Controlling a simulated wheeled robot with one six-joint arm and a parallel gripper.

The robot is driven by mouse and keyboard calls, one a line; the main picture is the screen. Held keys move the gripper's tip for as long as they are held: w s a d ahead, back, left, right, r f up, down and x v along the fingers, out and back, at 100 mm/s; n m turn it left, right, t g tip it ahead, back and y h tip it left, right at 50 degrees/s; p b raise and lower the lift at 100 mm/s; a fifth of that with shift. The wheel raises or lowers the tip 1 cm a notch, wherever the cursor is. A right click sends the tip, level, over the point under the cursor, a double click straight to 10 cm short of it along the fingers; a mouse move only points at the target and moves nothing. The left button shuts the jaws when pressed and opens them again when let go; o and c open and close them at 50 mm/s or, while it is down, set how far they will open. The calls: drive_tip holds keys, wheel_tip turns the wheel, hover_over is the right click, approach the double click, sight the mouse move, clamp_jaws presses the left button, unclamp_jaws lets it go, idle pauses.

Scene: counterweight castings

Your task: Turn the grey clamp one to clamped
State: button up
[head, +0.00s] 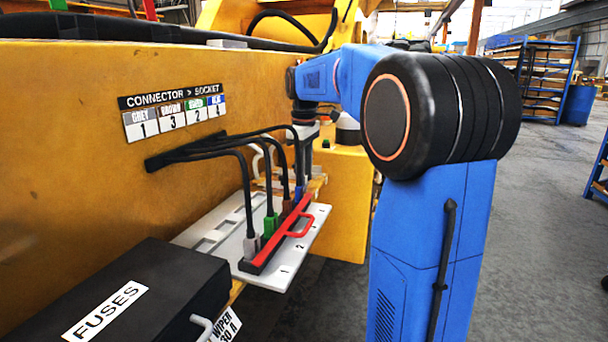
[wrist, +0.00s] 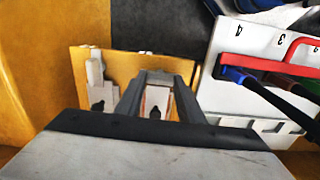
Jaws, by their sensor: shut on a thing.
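In the wrist view, two small pale grey clamps sit side by side on a yellow plate (wrist: 122,62). The left clamp (wrist: 97,85) stands free, with a dark mark at its lower end. My gripper (wrist: 166,80) points down over the other clamp (wrist: 158,98), which shows between its two dark fingers, and is shut on it. The fingers and gripper body hide much of this clamp, so I cannot tell its exact angle. In the head view my gripper (head: 308,150) is beyond the connector plate, partly behind the cables; the clamps are hard to make out there.
A grey socket plate (head: 305,235) holds several cabled connectors and a red handle bar (head: 298,218). It lies close right of my gripper in the wrist view. A black FUSES box (head: 150,285) stands in front. A yellow wall with a connector chart (head: 172,112) is left.

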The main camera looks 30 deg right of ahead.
drive_tip(key=m, duration=0.8)
drive_tip(key=shift+m, duration=0.3)
drive_tip(key=m, duration=0.4)
drive_tip(key=shift+m, duration=2.1)
drive_tip(key=o, duration=1.1)
drive_tip(key=shift+c, duration=0.2)
drive_tip(key=shift+r, duration=0.15)
